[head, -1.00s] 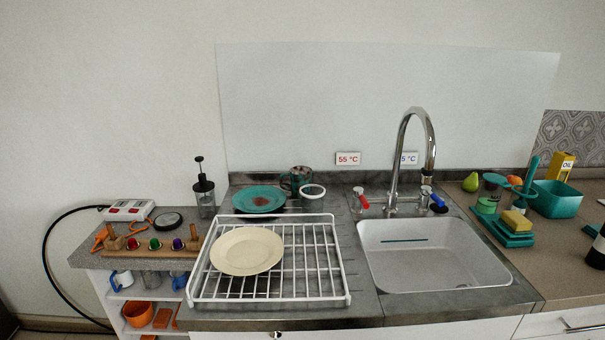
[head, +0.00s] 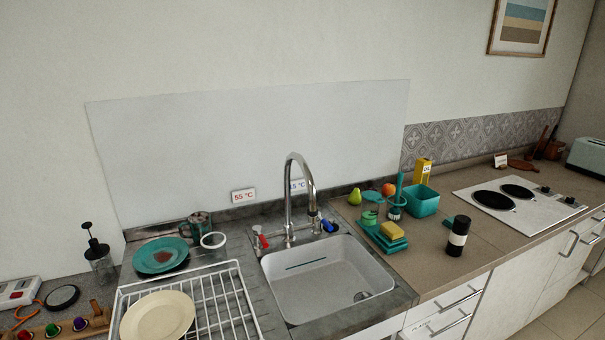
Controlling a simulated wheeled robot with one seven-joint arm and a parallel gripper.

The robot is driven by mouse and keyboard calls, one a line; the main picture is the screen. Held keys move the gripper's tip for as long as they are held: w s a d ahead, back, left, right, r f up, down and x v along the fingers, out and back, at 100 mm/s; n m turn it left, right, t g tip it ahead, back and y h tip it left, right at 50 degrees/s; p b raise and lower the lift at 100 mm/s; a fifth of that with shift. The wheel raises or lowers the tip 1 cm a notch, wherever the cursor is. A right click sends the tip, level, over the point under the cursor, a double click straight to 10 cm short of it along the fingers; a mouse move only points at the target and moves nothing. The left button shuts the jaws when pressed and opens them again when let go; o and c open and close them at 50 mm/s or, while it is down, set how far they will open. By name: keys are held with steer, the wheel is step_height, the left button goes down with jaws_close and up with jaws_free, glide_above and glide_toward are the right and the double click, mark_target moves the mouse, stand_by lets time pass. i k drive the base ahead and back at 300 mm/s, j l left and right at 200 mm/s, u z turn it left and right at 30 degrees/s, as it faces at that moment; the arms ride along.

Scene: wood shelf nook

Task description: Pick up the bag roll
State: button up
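I cannot make out anything that is surely the bag roll. An upright black cylinder with a white band (head: 457,237) stands on the brown counter, right of the sink and near the front edge; I cannot tell whether it is the roll. My gripper is not in view.
A white sink (head: 330,275) with a tall tap (head: 290,190) is at the centre. A wire rack (head: 222,302) holds a cream plate (head: 157,318). A teal bin (head: 422,200), yellow box (head: 423,172) and sponge (head: 392,230) stand right of the sink. A hob (head: 520,205) lies further right.

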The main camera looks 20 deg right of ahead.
mark_target(459, 232)
steer(key=z, duration=1.6)
steer(key=l+z, duration=0.25)
steer(key=l, duration=0.4)
steer(key=i+l+z, duration=0.25)
steer(key=l, duration=0.35)
steer(key=i+l+u, duration=0.4)
steer(key=l+u, duration=0.15)
steer(key=i+l+u, duration=0.1)
steer(key=l+u, duration=0.2)
steer(key=i+l+u, duration=0.2)
steer(key=u, duration=0.25)
steer(key=i+l+u, duration=0.1)
steer(key=u, duration=0.35)
steer(key=i+l+u, duration=0.1)
steer(key=l+u, duration=0.6)
steer(key=u, duration=0.2)
steer(key=l+u, duration=0.45)
steer(key=i+l+u, duration=0.1)
steer(key=u, duration=0.35)
steer(key=i+l+u, duration=0.1)
steer(key=l+u, duration=0.15)
steer(key=u, duration=0.2)
steer(key=l+u, duration=0.2)
steer(key=u, duration=0.25)
steer(key=l+u, duration=0.25)
steer(key=u, duration=0.2)
steer(key=l+u, duration=0.25)
steer(key=u, duration=0.25)
steer(key=i, duration=0.05)
